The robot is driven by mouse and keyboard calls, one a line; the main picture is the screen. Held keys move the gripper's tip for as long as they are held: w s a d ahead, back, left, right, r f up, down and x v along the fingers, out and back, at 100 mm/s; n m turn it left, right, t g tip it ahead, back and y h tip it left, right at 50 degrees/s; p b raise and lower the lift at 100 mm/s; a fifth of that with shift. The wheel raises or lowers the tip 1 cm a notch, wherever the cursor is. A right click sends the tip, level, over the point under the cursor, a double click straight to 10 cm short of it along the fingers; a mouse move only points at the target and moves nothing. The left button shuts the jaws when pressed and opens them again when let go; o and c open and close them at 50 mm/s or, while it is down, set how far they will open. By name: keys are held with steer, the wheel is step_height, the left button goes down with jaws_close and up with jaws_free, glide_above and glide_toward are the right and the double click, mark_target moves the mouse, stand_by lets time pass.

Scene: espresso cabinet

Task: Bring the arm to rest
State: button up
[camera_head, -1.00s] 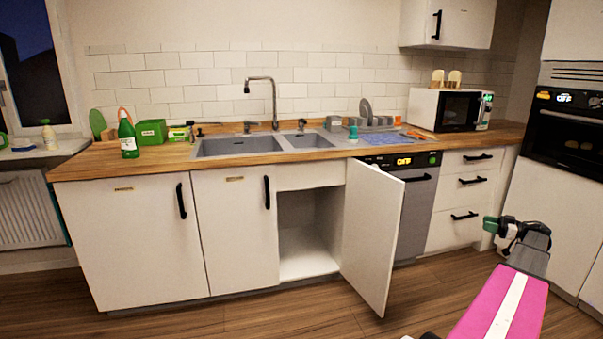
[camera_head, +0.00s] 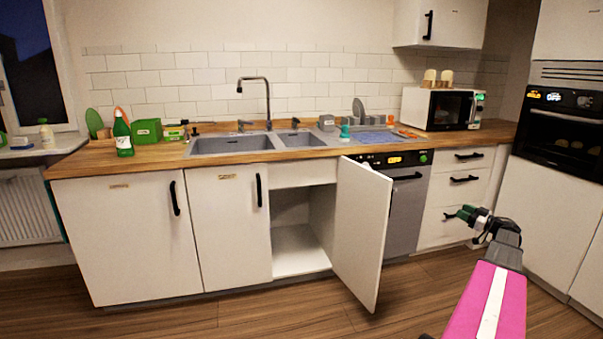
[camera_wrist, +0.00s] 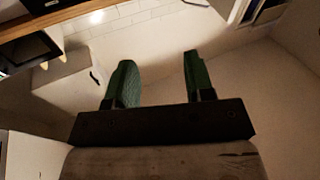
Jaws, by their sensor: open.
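My gripper (camera_head: 466,214) is at the lower right in the head view, in front of the white drawers, at the end of my magenta arm. In the wrist view my gripper (camera_wrist: 155,80) has its two green fingers apart with nothing between them. It is open and empty, and the fingers appear clear of any surface. The wrist view looks tilted, with the wooden counter edge at its upper left.
A cabinet door (camera_head: 362,232) under the sink (camera_head: 236,144) stands open into the room, left of my gripper. The dishwasher (camera_head: 407,214), drawers (camera_head: 459,180) and oven (camera_head: 562,128) are close by. The wooden floor (camera_head: 270,318) in front is clear.

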steer(key=w+a+m+t+h, duration=0.5)
steer(key=a+m+h, duration=0.2)
steer(key=a+h, duration=0.3)
steer(key=s+a+f+m+g+h, duration=0.2)
steer(key=a+f+m+g+h, duration=0.25)
steer(key=a+h, duration=0.3)
steer(key=s+a+f+g+y, duration=0.1)
steer(key=s+a+f+g, duration=0.3)
steer(key=s+a, duration=0.5)
steer(key=s+a+f+n+g+y, duration=0.1)
steer(key=s+a+f+g, duration=0.3)
steer(key=s+a, duration=0.6)
steer(key=s+a+f+g+y, duration=0.3)
steer(key=s+a+f+g, duration=0.2)
steer(key=s+a+g, duration=0.2)
steer(key=s+a, duration=0.2)
steer(key=a, duration=0.2)
steer(key=shift+s+a+n, duration=0.2)
steer(key=shift+a+n, duration=0.15)
steer(key=shift+a, duration=0.05)
steer(key=shift+s+a+f, duration=0.15)
steer(key=shift+s+a, duration=0.05)
steer(key=shift+s, duration=0.05)
steer(key=shift+c, duration=0.6)
steer(key=shift+a, duration=0.15)
